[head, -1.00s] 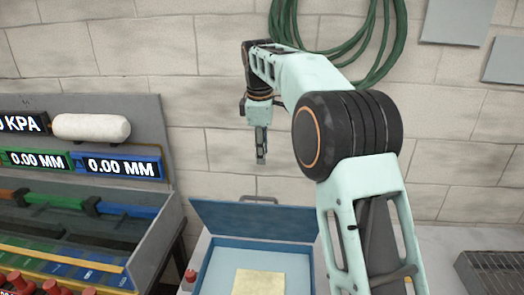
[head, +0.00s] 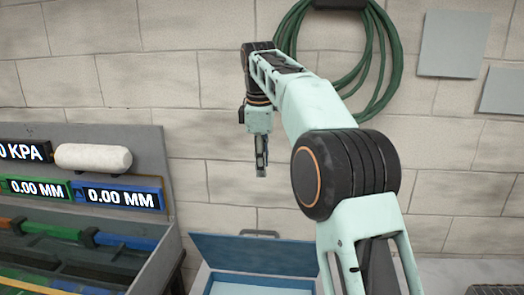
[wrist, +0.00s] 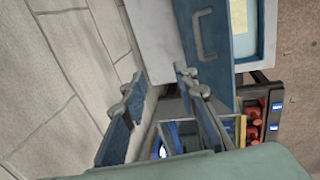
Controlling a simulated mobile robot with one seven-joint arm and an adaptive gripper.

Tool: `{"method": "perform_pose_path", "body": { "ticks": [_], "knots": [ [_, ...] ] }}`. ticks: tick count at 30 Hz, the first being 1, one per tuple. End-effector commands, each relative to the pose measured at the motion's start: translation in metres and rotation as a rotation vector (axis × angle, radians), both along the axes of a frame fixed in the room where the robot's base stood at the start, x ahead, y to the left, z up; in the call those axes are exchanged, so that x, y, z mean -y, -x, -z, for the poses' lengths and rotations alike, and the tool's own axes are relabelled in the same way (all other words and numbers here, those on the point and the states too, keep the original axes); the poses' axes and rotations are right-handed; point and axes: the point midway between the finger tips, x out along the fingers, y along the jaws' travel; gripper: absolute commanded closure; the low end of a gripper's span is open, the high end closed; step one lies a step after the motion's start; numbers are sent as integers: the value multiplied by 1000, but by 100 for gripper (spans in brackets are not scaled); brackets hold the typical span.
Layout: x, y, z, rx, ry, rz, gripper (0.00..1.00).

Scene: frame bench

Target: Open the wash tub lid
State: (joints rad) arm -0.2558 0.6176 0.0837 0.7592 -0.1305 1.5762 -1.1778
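The wash tub (head: 203,281) stands at the bottom of the head view, cut off by the frame edge. Its blue lid (head: 253,254) is raised at the back of the tub, tilted up toward the wall, with a bar handle (head: 259,233) at its upper edge. My gripper (head: 261,174) hangs above the lid, apart from it. In the wrist view my gripper (wrist: 157,84) has its two fingers spread with nothing between them. The lid (wrist: 214,72) and its handle (wrist: 204,35) lie to the right of the fingers there.
A grey rack with displays (head: 120,195) and a white roll (head: 92,157) stands at left. A green hose (head: 292,30) hangs on the block wall (head: 120,90) behind my arm. Red items (wrist: 254,130) show beside the tub in the wrist view.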

Motion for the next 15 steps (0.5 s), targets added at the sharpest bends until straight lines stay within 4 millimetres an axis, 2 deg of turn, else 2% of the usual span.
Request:
{"method": "perform_pose_path", "body": {
  "ticks": [3,6,15],
  "knots": [
    [-1,4,-19,1,-1,0,73],
    [-1,5,-29,0,0,0,73],
    [-1,10,-45,-2,1,0,73]
  ]
}}
